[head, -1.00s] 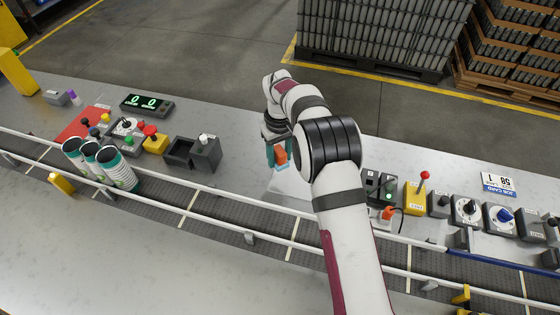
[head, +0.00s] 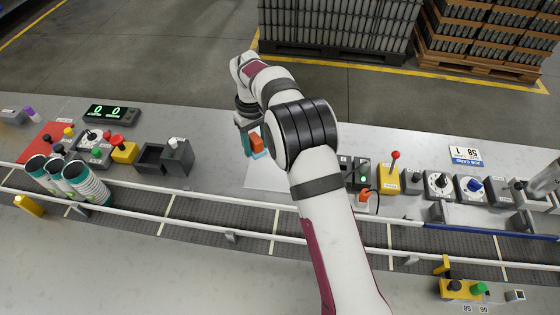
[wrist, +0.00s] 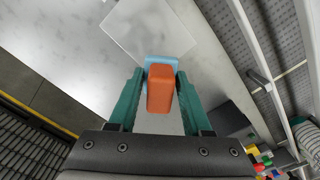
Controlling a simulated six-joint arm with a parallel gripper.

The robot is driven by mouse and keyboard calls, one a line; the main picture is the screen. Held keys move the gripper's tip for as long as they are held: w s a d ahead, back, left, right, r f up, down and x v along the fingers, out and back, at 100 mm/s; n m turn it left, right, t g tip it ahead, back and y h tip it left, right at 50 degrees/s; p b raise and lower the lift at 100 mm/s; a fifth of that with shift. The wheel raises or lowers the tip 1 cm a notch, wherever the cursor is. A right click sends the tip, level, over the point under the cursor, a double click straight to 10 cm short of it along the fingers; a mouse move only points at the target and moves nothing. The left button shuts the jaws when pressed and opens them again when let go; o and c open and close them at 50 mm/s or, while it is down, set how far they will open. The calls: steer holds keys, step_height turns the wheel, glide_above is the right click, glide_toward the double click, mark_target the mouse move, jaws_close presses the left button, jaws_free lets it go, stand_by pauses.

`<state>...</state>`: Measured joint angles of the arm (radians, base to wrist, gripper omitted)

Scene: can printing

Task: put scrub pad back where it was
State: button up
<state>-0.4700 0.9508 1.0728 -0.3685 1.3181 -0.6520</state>
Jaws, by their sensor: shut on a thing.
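The scrub pad (head: 257,142) has an orange block on a light blue base. My gripper (head: 250,140) is shut on its orange part and holds it over the rear part of the workbench. In the wrist view the orange block (wrist: 160,90) sits between the two teal fingers of my gripper (wrist: 160,80), with the blue base showing past it. A pale, see-through square sheet (head: 264,174) lies on the bench just in front of the pad; it also shows in the wrist view (wrist: 145,32).
A dark open tray (head: 152,158) stands left of the pad. A conveyor (head: 200,215) with rails runs along the front, carrying several printed cans (head: 85,180) at left. Switch boxes (head: 440,184) stand at right.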

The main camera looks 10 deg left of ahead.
steer(key=w+d+r+m, duration=0.1)
steer(key=d+m, duration=0.3)
steer(key=d, duration=0.9)
steer(key=w+d+r+m, duration=0.15)
steer(key=d+m, duration=0.35)
steer(key=d, duration=0.8)
steer(key=w+a+f, duration=0.1)
steer(key=a+f, duration=0.1)
steer(key=a, duration=0.1)
steer(key=w+a+f, duration=0.1)
steer(key=a+f, duration=0.1)
steer(key=a, duration=0.2)
steer(key=w+a+f, duration=0.1)
steer(key=a+f, duration=0.1)
steer(key=a, duration=0.1)
steer(key=shift+w+a+f, duration=0.25)
steer(key=shift+f, duration=2.15)
steer(key=o, duration=1.2)
steer(key=shift+f, duration=0.15)
